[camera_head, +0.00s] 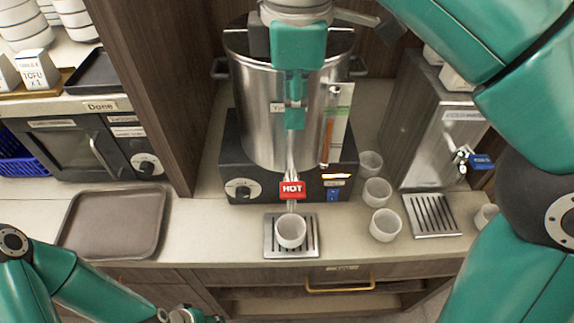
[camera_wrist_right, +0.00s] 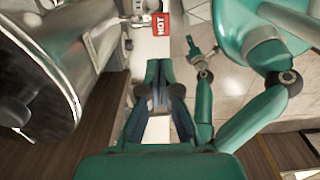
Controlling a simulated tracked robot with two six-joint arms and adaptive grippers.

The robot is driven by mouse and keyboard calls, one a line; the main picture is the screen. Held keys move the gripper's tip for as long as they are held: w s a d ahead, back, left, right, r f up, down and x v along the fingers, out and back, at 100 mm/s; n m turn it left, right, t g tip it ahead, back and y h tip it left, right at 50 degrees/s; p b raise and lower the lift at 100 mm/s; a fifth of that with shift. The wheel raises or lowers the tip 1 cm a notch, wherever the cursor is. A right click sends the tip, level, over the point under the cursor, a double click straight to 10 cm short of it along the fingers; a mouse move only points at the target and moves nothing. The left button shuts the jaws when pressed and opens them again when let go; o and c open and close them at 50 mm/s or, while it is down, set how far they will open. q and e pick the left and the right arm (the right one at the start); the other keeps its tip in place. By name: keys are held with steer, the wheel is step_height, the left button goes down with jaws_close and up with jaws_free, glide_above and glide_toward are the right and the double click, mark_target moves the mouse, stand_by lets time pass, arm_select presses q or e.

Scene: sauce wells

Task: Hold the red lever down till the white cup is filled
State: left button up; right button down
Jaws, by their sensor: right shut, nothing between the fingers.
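The red lever (camera_head: 292,190), marked HOT, sits on the tap of a steel urn (camera_head: 262,110). It also shows in the right wrist view (camera_wrist_right: 161,24). A white cup (camera_head: 291,231) stands upright on the slotted drip tray (camera_head: 270,250) below the tap. No stream of liquid shows, and I cannot tell how full the cup is. My right gripper (camera_head: 294,124) is shut and empty, pointing down in front of the urn. Its tips show above the lever, apart from it. My left gripper (camera_head: 190,316) is at the bottom edge, partly cut off; its jaws are unclear.
Several more white cups (camera_head: 384,225) stand right of the urn. A second dispenser with a blue lever (camera_head: 481,161) and its own drip tray (camera_head: 445,222) is farther right. A brown tray (camera_head: 112,222) lies at left. Wooden panels flank the urn.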

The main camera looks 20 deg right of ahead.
mark_target(292, 188)
steer(key=shift+s, duration=0.1)
steer(key=shift+a, duration=0.1)
step_height(292, 188, down, 12)
steer(key=shift+f+b, duration=0.25)
steer(key=shift+b, duration=1)
steer(key=shift+f, duration=0.75)
